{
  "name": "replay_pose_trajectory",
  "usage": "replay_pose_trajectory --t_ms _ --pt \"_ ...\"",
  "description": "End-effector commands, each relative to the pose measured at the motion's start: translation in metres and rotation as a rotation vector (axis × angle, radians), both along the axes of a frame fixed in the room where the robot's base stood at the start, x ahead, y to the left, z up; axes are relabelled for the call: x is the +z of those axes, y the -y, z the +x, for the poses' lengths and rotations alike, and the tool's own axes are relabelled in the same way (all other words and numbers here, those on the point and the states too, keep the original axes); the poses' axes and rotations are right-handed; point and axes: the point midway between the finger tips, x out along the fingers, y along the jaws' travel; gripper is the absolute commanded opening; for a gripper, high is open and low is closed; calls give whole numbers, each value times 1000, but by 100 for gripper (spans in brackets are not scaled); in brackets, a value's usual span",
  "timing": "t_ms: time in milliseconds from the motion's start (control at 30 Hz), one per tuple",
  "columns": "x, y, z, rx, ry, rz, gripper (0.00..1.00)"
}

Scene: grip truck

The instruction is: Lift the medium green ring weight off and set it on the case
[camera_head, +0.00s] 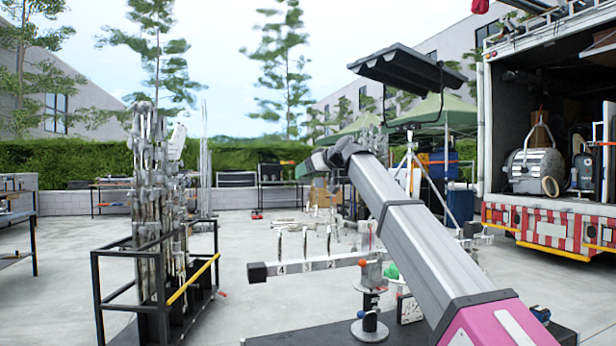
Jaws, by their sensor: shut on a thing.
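My arm rises from the bottom right to a dark joint in the middle. Beyond the joint, my gripper (312,164) shows small and dark, high above the ground. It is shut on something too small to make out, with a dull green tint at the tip. A bright green rounded thing (391,270) shows lower down, beside my arm and partly hidden by it. I cannot tell whether it is the medium green ring weight. A black flat top (300,338) lies at the bottom edge. I cannot tell whether it is the case.
A numbered bar (305,266) with hooks reaches left. A black cart (98,290) of metal stands is at left. A truck (555,215) stands at right. Open concrete lies between.

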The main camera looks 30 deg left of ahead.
Motion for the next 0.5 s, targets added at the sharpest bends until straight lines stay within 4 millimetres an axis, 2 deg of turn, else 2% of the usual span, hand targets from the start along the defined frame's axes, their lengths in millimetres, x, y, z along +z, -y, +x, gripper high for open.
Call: replay_pose_trajectory --t_ms 500 --pt "26 0 0 -1 1 2 31"
